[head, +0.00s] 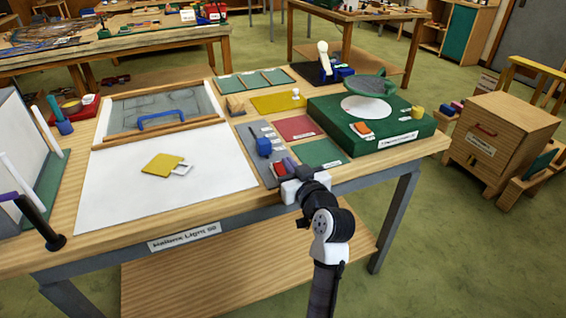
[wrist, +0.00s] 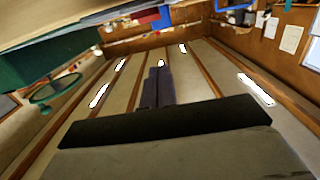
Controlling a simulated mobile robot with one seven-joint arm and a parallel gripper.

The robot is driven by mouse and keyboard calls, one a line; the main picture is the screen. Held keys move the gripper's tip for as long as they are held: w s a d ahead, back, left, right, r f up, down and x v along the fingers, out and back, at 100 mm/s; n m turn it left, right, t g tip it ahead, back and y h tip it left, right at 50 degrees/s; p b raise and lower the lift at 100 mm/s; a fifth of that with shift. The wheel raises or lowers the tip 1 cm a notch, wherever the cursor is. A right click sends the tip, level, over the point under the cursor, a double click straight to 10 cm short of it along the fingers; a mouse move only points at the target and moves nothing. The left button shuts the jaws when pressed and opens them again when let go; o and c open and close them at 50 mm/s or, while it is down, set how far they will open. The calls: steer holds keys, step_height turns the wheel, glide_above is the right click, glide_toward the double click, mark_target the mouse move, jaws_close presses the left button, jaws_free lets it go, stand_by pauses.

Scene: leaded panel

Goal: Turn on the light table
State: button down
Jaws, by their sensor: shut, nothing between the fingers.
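The light table's flat white panel (head: 165,185) lies on the front left of the wooden workbench. Its surface looks plain white, and I cannot tell whether it is lit. A yellow square piece and a small pale frame rest on it. A label (head: 184,236) ending in "Light" and unclear characters is on the bench's front edge. I cannot make out a switch for certain. My gripper (head: 287,166) is at the front edge, right of the panel, by the grey strip. In the wrist view its dark fingers (wrist: 158,87) are together and empty.
A grey strip (head: 252,150) with a blue tool lies right of the panel. A green box (head: 370,122) with a round plate and an orange switch-like part stands further right. A dark post (head: 38,220) stands at left. Open floor lies in front at right.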

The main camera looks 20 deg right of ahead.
mark_target(283, 174)
steer(key=w+p, duration=0.1)
steer(key=w, duration=0.3)
steer(key=shift+a+r, duration=0.1)
step_height(283, 174, down, 3)
steer(key=shift+w+r+p, duration=0.1)
steer(key=shift+w+p, duration=0.05)
steer(key=shift+p, duration=0.25)
steer(key=shift+w+f, duration=0.15)
steer(key=shift+f, duration=0.65)
